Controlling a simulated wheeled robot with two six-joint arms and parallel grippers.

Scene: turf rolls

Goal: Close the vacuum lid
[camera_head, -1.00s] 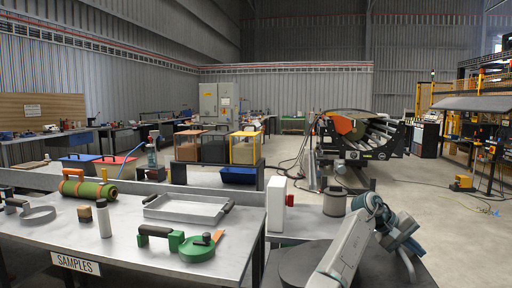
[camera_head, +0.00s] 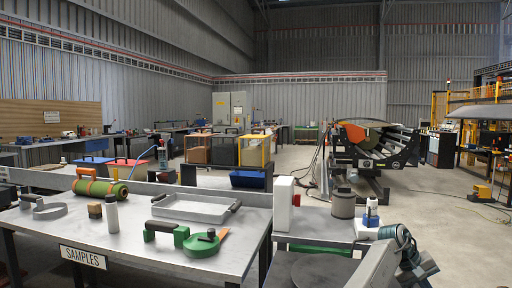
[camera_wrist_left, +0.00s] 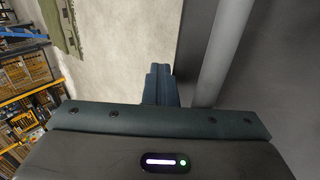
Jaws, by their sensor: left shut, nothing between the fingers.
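I cannot pick out the vacuum lid for certain. A round dark disc (camera_head: 318,270) lies flat on the low bench at the bottom, cut off by the frame edge; it may belong to the vacuum. My right gripper is not seen.
A grey canister (camera_head: 343,203) and a white-and-blue bottle (camera_head: 371,212) stand on the right bench. The samples table (camera_head: 135,228) at left holds a shallow metal tray (camera_head: 193,208), a green-handled tool (camera_head: 201,243) and a green roll (camera_head: 101,190). Open floor lies to the right.

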